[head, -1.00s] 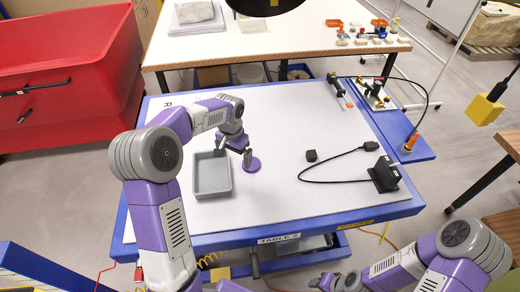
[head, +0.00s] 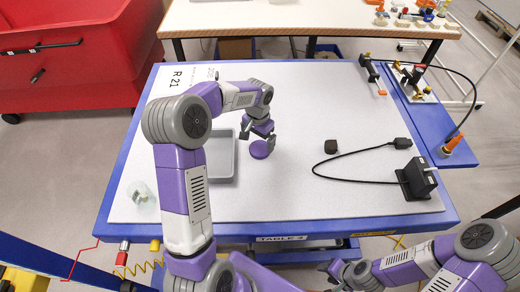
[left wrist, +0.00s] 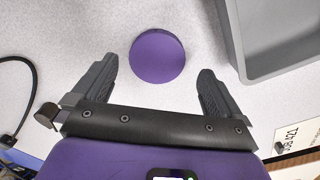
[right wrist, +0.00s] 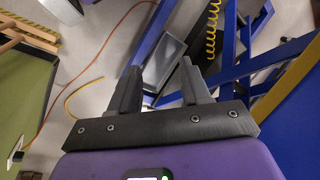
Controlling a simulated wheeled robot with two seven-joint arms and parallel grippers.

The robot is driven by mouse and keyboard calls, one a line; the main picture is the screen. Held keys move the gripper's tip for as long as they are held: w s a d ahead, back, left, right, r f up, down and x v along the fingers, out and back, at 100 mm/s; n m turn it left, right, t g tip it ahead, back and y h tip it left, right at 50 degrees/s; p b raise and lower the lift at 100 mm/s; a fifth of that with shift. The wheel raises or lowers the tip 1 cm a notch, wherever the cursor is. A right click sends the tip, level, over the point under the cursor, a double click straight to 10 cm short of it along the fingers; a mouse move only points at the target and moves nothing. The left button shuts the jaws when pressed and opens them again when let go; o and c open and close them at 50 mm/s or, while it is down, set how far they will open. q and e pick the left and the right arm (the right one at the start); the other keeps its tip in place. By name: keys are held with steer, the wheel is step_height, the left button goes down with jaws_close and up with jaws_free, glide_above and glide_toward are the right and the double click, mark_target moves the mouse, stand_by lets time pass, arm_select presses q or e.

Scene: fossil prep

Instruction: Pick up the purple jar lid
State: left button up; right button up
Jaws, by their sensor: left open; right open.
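The purple jar lid (head: 260,149) is a round disc lying flat on the white tabletop, just right of the grey tray (head: 222,160). In the left wrist view the lid (left wrist: 157,56) lies ahead of the fingertips, centred between them. My left gripper (head: 262,135) is open and empty, above and just behind the lid; in the left wrist view its fingers (left wrist: 159,75) stand apart on either side. My right gripper (right wrist: 160,80) is open and empty, away from the table, over the floor area at the front.
A black box (head: 416,179) with a cable and a small dark block (head: 330,146) lie to the right. A clear glass-like item (head: 141,194) is at the table's left. The tray wall (left wrist: 244,60) stands close to the lid. The front middle of the table is clear.

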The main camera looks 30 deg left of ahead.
mark_target(259, 149)
arm_select(q)
step_height(259, 149, down, 4)
steer(key=shift+d+f, duration=0.1)
steer(key=shift+d, duration=0.05)
steer(key=c, duration=1)
